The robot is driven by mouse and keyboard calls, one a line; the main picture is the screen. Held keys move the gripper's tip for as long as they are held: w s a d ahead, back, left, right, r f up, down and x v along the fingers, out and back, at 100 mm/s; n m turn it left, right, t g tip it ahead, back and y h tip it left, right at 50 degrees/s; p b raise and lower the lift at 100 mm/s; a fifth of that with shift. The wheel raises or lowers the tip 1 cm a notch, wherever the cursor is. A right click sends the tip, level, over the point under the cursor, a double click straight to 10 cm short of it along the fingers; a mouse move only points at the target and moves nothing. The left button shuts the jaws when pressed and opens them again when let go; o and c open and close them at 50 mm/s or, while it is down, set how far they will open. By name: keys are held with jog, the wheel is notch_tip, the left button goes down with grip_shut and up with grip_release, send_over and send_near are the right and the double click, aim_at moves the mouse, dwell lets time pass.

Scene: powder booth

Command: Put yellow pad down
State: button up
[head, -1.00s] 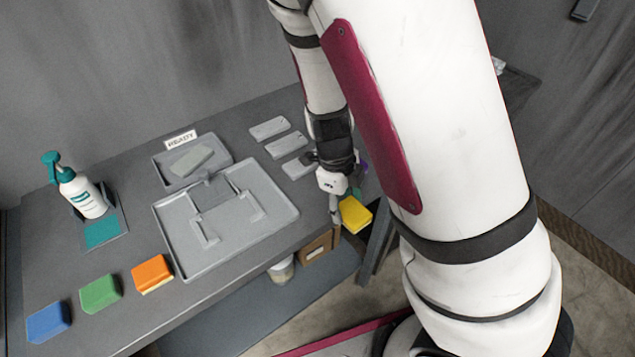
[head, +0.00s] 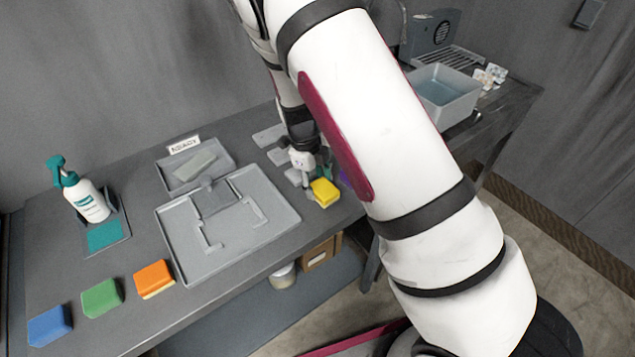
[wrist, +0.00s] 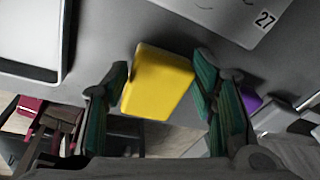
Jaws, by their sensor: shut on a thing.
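The yellow pad (head: 324,192) is in my gripper (head: 312,184) near the front edge of the grey table, right of the large fixture tray. In the wrist view the yellow pad (wrist: 158,82) sits between the two green-lined fingers of my gripper (wrist: 162,85), slightly tilted. I cannot tell whether its underside touches the table.
Orange (head: 154,279), green (head: 102,298) and blue (head: 49,325) pads stand along the front left. The fixture tray (head: 180,240) fills the middle. A purple pad (wrist: 250,100) is close by on the right. A spray bottle (head: 85,197) and grey-blue basin (head: 445,95) flank the table.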

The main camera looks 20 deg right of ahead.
jog(key=shift+f, duration=0.25)
jog(key=o, duration=1.6)
